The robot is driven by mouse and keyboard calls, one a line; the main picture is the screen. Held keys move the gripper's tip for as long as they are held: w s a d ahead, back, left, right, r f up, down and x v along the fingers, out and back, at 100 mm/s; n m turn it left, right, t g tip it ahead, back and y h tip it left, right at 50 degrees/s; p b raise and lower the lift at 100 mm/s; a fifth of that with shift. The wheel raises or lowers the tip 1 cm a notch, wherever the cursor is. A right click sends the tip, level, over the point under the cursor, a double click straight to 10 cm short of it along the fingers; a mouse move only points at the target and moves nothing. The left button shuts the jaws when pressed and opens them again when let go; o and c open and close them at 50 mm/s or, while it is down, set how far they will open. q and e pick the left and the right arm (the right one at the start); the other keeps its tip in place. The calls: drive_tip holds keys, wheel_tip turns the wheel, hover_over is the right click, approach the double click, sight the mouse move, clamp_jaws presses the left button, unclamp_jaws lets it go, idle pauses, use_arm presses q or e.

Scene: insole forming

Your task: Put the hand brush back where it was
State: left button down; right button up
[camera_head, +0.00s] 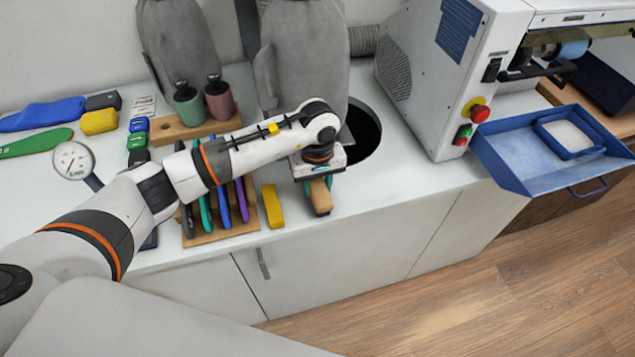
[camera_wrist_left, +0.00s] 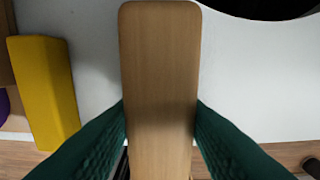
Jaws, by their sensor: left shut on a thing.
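The hand brush (camera_head: 320,196) has a light wooden back and sits under my left gripper (camera_head: 317,182) near the front edge of the white counter. My left gripper is shut on the brush. In the left wrist view the brush's wooden back (camera_wrist_left: 160,80) runs up the middle, with the green fingers (camera_wrist_left: 160,135) on both sides of it. The bristles are hidden from above. I cannot tell whether the brush touches the counter. My right gripper is not in view.
A yellow block (camera_head: 272,206) lies just left of the brush, and a wooden rack (camera_head: 222,237) of coloured tools stands further left. Behind is a round dark hole (camera_head: 364,130) in the counter (camera_head: 400,190). A white machine (camera_head: 455,80) and blue tray (camera_head: 530,150) are right.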

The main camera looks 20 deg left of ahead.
sight(317, 184)
use_arm(q)
drive_tip(key=shift+f, duration=0.45)
drive_tip(key=c, duration=1.3)
unclamp_jaws()
drive_tip(key=shift+c, duration=0.2)
drive_tip(key=o, duration=0.4)
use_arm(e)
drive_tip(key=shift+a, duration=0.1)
use_arm(q)
drive_tip(key=shift+o, duration=0.2)
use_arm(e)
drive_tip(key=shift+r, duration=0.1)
use_arm(q)
drive_tip(key=shift+r, duration=0.2)
wheel_tip(317, 184, up, 11)
drive_tip(key=b, duration=0.3)
drive_tip(key=shift+f, duration=0.2)
drive_tip(key=shift+r+b, duration=0.35)
drive_tip(key=shift+r, duration=0.3)
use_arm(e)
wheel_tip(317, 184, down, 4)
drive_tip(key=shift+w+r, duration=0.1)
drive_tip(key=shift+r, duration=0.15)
